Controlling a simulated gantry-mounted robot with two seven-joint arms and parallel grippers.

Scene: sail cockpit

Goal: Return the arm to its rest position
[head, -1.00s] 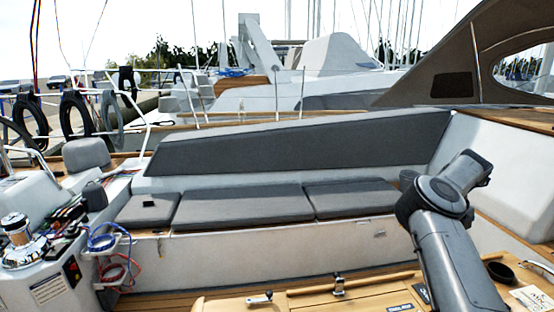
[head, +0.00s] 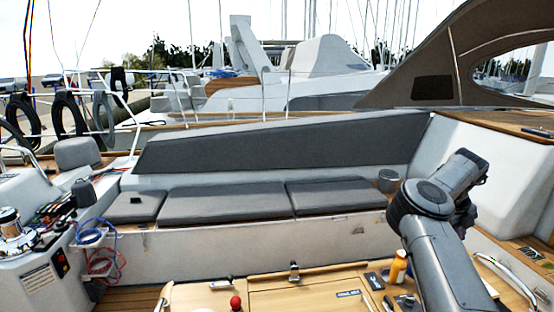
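One of my arms (head: 435,225) rises from the lower right edge in the head view. It is dark grey and bent at a thick round joint, with a further link angled up and to the right. Its gripper does not show; no fingertips are in the picture. My other arm and its gripper are out of view. I see nothing held.
A wooden cockpit table (head: 260,298) lies along the bottom, with an orange bottle (head: 398,267) close left of my arm and a red knob (head: 236,303). Grey bench cushions (head: 228,203) lie beyond. A winch (head: 12,228) stands at left.

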